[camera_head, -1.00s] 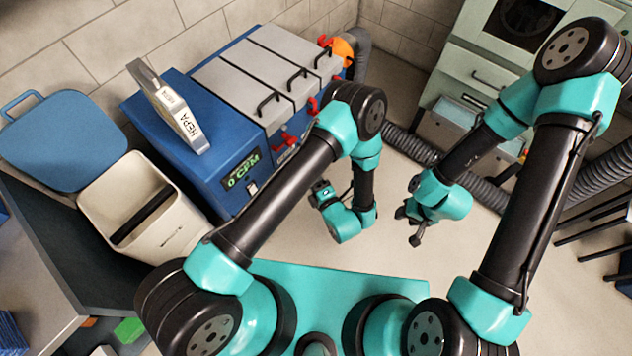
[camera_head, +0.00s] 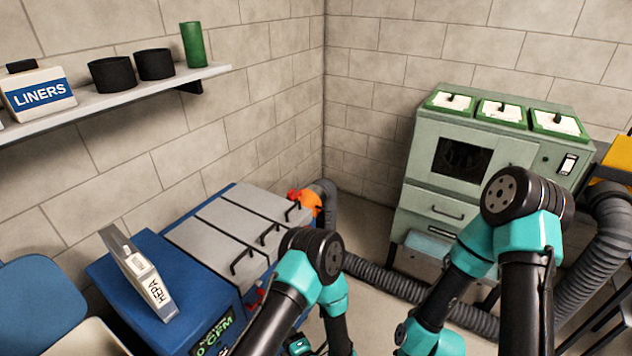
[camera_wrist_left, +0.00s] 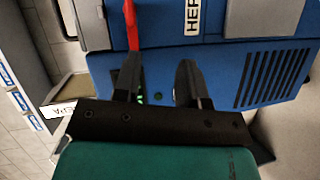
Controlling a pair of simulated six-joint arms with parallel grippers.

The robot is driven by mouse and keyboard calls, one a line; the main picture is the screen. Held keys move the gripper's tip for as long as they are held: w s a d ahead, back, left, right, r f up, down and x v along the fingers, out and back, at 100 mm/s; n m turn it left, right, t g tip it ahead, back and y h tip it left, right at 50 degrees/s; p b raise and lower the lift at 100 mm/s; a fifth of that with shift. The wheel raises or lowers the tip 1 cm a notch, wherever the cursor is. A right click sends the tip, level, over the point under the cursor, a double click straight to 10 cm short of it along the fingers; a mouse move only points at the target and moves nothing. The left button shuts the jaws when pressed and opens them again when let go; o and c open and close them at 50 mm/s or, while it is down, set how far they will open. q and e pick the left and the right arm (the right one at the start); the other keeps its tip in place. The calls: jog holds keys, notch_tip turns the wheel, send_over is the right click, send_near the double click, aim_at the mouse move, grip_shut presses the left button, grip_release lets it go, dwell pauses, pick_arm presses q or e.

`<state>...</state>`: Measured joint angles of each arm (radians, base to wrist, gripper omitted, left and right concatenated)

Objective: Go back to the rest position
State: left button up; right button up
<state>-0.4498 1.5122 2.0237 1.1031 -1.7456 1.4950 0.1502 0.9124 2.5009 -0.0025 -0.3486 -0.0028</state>
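My left arm comes in at the bottom of the head view and its gripper is below the edge there. In the left wrist view, the left gripper (camera_wrist_left: 158,55) has its two black fingers apart, with nothing seen between them but the blue machine behind. My right arm stands at the lower right of the head view; its gripper is cut off by the bottom edge. The blue machine (camera_head: 150,272) with grey lids has a HEPA filter (camera_head: 142,280) standing tilted on its top.
A grey hose (camera_head: 400,283) runs from the machine toward the green cabinet (camera_head: 425,195). A shelf (camera_head: 120,97) on the left wall holds a LINERS jug (camera_head: 38,92), black cups and a green cylinder (camera_head: 193,45). A blue lid (camera_head: 30,295) and a cream bin (camera_head: 85,340) are at lower left.

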pick_arm(q)
jog(key=w+a+f+m+g+h, duration=0.2)
jog(key=a+m+g+h, duration=0.1)
jog(key=a+m+h, duration=0.15)
jog(key=s+a+r+m+g+h, duration=0.3)
jog(key=s+a+m+g+h, duration=0.5)
jog(key=s+m, duration=0.4)
jog(key=a+m+g, duration=0.1)
jog(key=m, duration=0.4)
jog(key=shift+r, duration=0.15)
